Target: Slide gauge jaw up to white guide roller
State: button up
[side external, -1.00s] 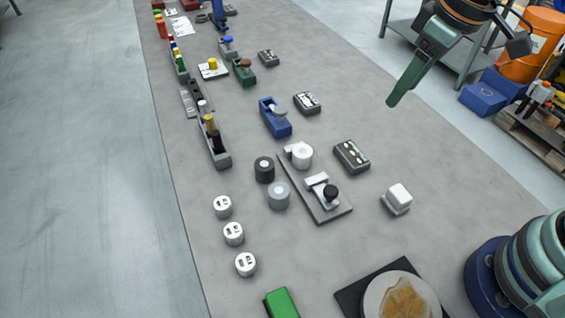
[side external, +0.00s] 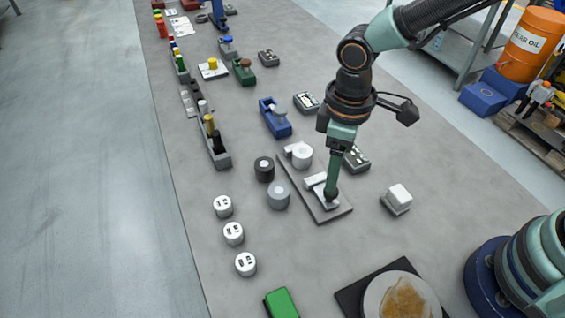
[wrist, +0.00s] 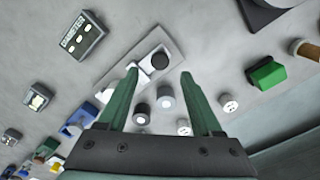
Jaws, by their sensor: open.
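The gauge is a grey base plate (side external: 328,213) with a white guide roller (side external: 302,157) at its far end. A pale sliding gauge jaw (side external: 316,181) sits on the nearer half, apart from the roller. In the wrist view, the black knob (wrist: 160,60) shows between and just beyond my open fingertips (wrist: 159,73). I cannot tell whether either finger touches it. The roller (wrist: 103,95) is left of my fingers there.
A black roller (side external: 264,169) and a grey roller (side external: 279,196) stand left of the plate. A dark box (side external: 357,160) lies to its right, partly behind my gripper. Several white capped cylinders (side external: 234,233) line the left edge.

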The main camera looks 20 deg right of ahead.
jog(key=shift+f, duration=2.75)
jog(key=shift+c, duration=0.3)
grip_shut()
